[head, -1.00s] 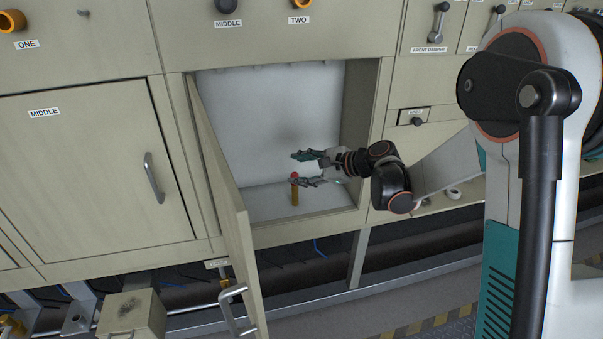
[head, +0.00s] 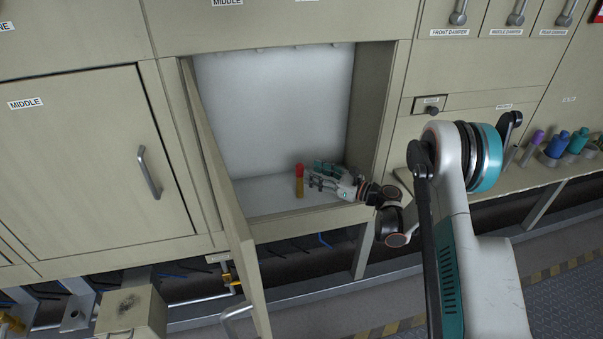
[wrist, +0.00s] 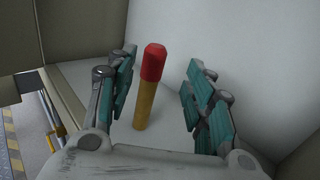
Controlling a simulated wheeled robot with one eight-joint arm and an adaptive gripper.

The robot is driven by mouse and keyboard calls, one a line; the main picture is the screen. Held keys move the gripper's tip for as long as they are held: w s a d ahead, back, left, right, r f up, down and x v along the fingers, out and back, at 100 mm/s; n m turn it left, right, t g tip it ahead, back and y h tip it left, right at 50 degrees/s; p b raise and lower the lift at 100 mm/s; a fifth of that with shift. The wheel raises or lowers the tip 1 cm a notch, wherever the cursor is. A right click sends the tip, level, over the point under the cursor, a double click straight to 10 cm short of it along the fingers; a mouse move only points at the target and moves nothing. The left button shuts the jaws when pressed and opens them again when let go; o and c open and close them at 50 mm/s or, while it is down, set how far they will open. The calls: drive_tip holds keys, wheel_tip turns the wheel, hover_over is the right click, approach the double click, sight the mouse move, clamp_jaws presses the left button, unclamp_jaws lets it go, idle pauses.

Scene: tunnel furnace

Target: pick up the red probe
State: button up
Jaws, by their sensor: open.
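The red probe (head: 299,181) has a red top and a yellow-brown lower part. It stands upright on the floor of the open compartment (head: 262,195). My gripper (head: 312,176) is inside the compartment, just right of the probe, with its fingers pointing toward it. In the wrist view the probe (wrist: 150,88) stands between the two teal-padded fingers of my open gripper (wrist: 158,90). Gaps show on both sides, and neither finger appears to touch it. The probe's foot is close to the palm's edge in that view.
The compartment door (head: 222,200) hangs open on the left. A closed door marked MIDDLE (head: 90,165) is further left. The compartment's right wall (head: 372,120) is near my wrist. Coloured cylinders (head: 557,145) stand on a ledge at the right. A small box (head: 130,315) is at lower left.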

sight(300, 168)
drive_tip(key=b+x, duration=0.1)
drive_tip(key=x, duration=0.3)
drive_tip(key=b+x, duration=0.1)
drive_tip(key=x, duration=0.1)
drive_tip(key=shift+s+a+b, duration=0.25)
drive_tip(key=shift+s+b, duration=0.05)
drive_tip(key=shift+r, duration=0.1)
clamp_jaws()
